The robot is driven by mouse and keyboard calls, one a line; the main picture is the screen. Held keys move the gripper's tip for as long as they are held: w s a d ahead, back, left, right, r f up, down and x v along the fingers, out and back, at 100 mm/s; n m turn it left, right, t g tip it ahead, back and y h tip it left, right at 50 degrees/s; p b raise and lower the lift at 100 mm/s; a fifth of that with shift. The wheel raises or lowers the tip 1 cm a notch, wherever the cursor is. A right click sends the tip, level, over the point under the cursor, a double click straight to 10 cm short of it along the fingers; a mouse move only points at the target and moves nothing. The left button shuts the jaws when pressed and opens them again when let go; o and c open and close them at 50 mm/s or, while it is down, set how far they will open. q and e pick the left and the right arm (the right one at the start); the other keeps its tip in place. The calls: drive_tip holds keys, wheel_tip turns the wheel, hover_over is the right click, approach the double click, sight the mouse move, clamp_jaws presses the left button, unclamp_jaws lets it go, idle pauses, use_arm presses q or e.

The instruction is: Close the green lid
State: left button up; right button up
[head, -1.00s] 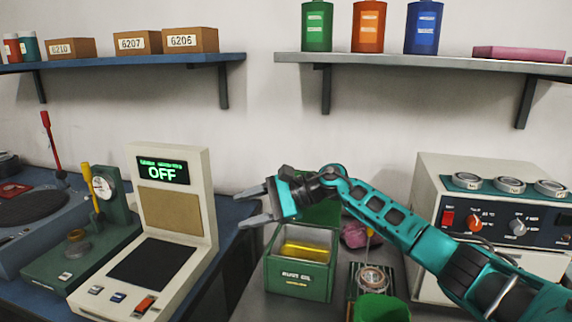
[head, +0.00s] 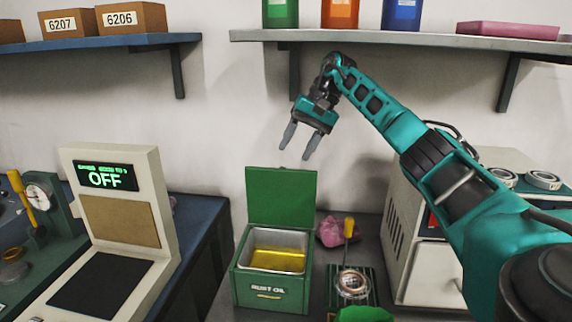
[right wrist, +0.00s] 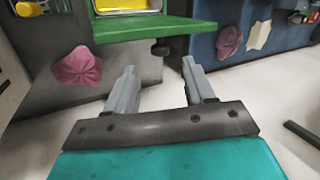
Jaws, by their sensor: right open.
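The green lid (head: 281,197) stands upright, open, at the back of a green box (head: 270,293) labelled "RUST OIL". Yellow oil (head: 277,260) shows inside the box. My right gripper (head: 297,150) is open and empty, with its fingers pointing down. It is above the lid's top edge and apart from it in the head view. In the right wrist view, the open fingers (right wrist: 163,95) point toward the green lid (right wrist: 155,28), whose edge lies just beyond them. A bit of the yellow oil (right wrist: 120,5) shows past it. My left gripper is not in view.
A pink cloth (head: 332,232) and a rack with a copper-coloured ring (head: 352,284) lie right of the box. A white machine (head: 412,250) stands further right, partly behind my arm. A display reading OFF (head: 105,177) is at left. Shelves (head: 400,38) run above.

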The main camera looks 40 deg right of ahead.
sight(282, 195)
drive_tip(key=x, duration=0.6)
drive_tip(key=shift+c, duration=0.4)
clamp_jaws()
